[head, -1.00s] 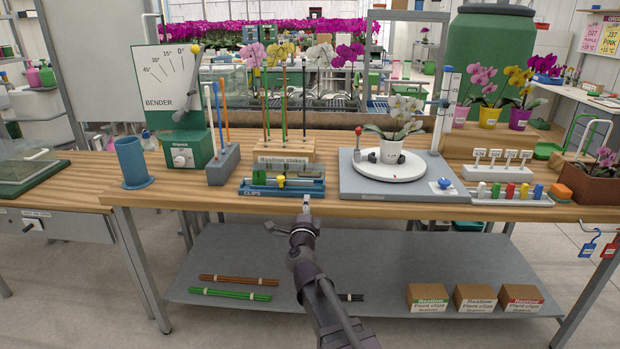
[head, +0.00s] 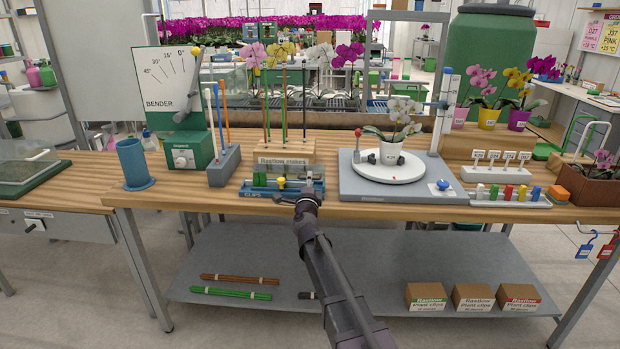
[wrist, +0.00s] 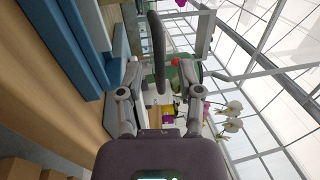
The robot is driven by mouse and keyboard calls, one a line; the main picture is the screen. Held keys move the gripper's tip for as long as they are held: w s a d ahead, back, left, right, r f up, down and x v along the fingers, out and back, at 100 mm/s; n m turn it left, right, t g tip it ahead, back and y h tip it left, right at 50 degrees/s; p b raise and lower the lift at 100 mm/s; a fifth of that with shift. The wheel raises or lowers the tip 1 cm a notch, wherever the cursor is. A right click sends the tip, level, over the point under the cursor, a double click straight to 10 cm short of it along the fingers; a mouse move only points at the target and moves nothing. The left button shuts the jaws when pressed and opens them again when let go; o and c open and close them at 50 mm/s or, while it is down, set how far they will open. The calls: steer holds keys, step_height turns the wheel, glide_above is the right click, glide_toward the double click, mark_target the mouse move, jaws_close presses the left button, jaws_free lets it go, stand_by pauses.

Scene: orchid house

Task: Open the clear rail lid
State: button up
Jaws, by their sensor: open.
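The blue clip rail (head: 255,191), marked CLIPS, sits at the bench's front edge. Clips or knobs, one green and one yellow (head: 281,182), show along it. I cannot make out the clear lid's edges or whether it is raised. My gripper (head: 299,189) is at the rail's front right, partly covering it, with its fingers spread. In the wrist view my gripper (wrist: 160,72) is open, a finger on each side. The blue rail (wrist: 92,45) appears to the left of the fingers. A dark grey bar (wrist: 157,45) shows between them; I cannot tell what it is.
The stake block (head: 285,150) stands right behind the rail. The grey turntable base (head: 350,180) with a potted white orchid is close to the right. A grey pen block (head: 224,167) and blue cup (head: 131,160) stand left. The lower shelf (head: 250,250) lies beneath.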

steer(key=shift+w+r, duration=0.1)
steer(key=shift+w, duration=0.6)
jaws_close()
